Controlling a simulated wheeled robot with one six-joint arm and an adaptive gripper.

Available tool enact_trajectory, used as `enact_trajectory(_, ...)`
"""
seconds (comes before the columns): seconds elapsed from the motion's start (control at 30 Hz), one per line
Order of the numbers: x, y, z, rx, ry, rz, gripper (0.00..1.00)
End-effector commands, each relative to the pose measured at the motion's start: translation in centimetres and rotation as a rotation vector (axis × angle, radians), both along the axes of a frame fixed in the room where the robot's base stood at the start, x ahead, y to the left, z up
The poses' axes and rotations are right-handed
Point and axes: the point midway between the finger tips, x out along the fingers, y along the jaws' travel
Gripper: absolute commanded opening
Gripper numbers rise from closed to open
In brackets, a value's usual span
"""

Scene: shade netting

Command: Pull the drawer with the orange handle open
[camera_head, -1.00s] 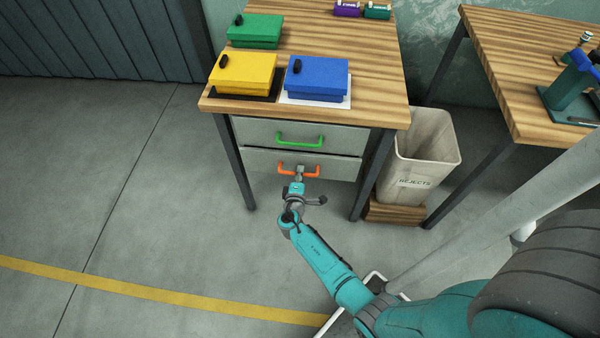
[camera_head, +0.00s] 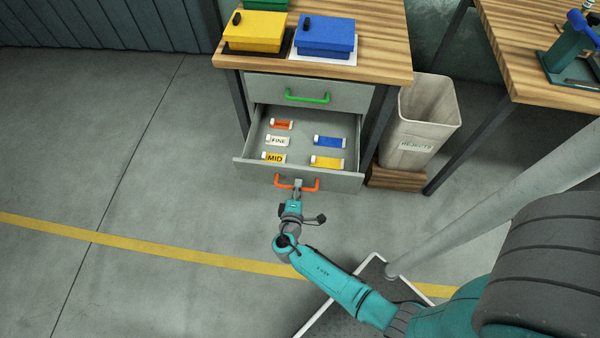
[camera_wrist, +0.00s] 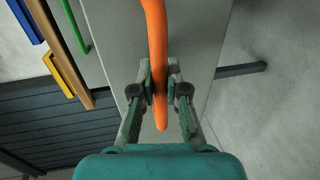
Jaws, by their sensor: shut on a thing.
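The lower drawer (camera_head: 330,180) of the wooden-topped bench stands pulled out, its inside showing from above. Its orange handle (camera_head: 283,181) is on the front face. My gripper (camera_head: 298,186) is at the middle of this handle and shut on it. In the wrist view the orange handle (camera_wrist: 155,45) runs between the two fingers of my gripper (camera_wrist: 160,85).
The upper drawer with the green handle (camera_head: 307,98) is shut. A yellow box (camera_head: 254,33) and a blue box (camera_head: 324,37) stand on the bench top. A REJECTS bin (camera_head: 420,120) stands right of the bench. The floor to the left is clear.

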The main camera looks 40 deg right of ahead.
Motion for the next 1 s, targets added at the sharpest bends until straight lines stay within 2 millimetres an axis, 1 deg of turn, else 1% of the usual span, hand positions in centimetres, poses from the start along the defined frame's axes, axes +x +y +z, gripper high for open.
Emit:
enact_trajectory(0.03,-0.5,0.8,0.0,0.0,0.001,0.005,0.0)
enact_trajectory(0.1,-1.0,1.5,0.0,0.0,0.001,0.005,0.0)
enact_trajectory(0.3,-2.0,2.7,-0.1,0.001,0.002,0.002,0.0)
enact_trajectory(0.47,-2.3,3.1,0.0,0.001,0.0,0.001,0.0)
enact_trajectory(0.8,-2.3,3.1,0.0,0.001,0.0,0.001,0.0)
enact_trajectory(0.83,-2.3,3.1,0.0,0.001,0.0,0.001,0.2)
enact_trajectory(0.87,-2.3,3.1,0.0,0.001,0.0,0.001,0.28)
enact_trajectory(0.9,-2.3,3.1,0.0,0.001,0.0,0.001,0.38)
enact_trajectory(1.0,-2.3,3.1,0.0,0.001,0.0,0.001,0.39)
